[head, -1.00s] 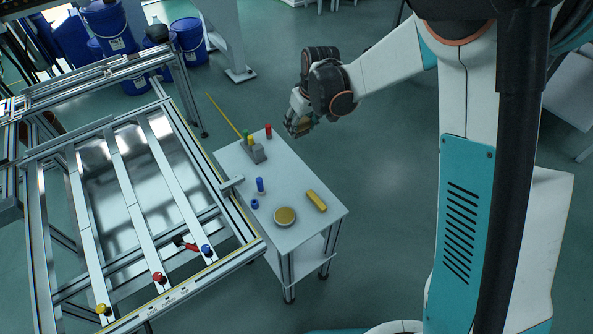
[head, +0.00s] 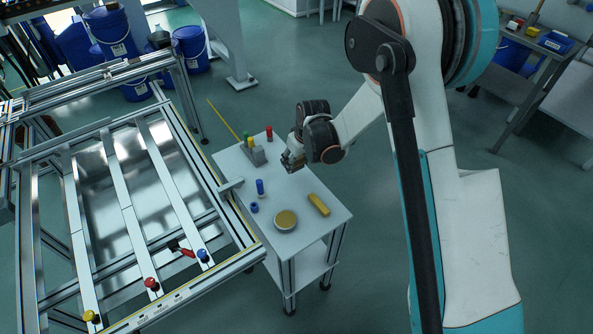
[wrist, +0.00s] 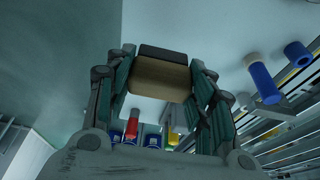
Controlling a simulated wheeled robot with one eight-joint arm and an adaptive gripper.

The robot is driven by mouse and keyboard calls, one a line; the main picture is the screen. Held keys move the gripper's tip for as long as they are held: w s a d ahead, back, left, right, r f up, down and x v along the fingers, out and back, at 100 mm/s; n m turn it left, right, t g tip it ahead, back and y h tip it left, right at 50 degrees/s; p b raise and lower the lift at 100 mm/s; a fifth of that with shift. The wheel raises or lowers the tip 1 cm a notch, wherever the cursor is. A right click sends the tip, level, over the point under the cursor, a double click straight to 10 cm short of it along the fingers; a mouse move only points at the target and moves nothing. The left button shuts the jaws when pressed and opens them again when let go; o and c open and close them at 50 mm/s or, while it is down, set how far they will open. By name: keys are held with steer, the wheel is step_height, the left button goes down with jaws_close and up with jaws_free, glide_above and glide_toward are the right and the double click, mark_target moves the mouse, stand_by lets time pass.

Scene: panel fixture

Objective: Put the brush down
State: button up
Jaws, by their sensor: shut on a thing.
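The brush (wrist: 160,77), a tan wooden block with a dark strip along one side, is clamped between the two fingers of my gripper (wrist: 163,62) in the wrist view. In the head view my gripper (head: 291,162) is over the far right part of the small white table (head: 290,240). There the brush is too small and covered to make out clearly. I cannot tell how far it is above the tabletop; no contact with the table shows.
A red cylinder (head: 269,133) and a grey holder (head: 258,157) with green and yellow pieces stand at the table's far end. Nearer are a blue cylinder (head: 260,187), blue ring (head: 254,208), round tin (head: 286,220) and yellow block (head: 319,204). A metal frame (head: 215,215) borders the left.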

mark_target(298, 166)
steer(key=shift+f+b, duration=0.7)
steer(key=shift+f, duration=1.35)
steer(key=shift+f, duration=0.1)
steer(key=o, duration=1.2)
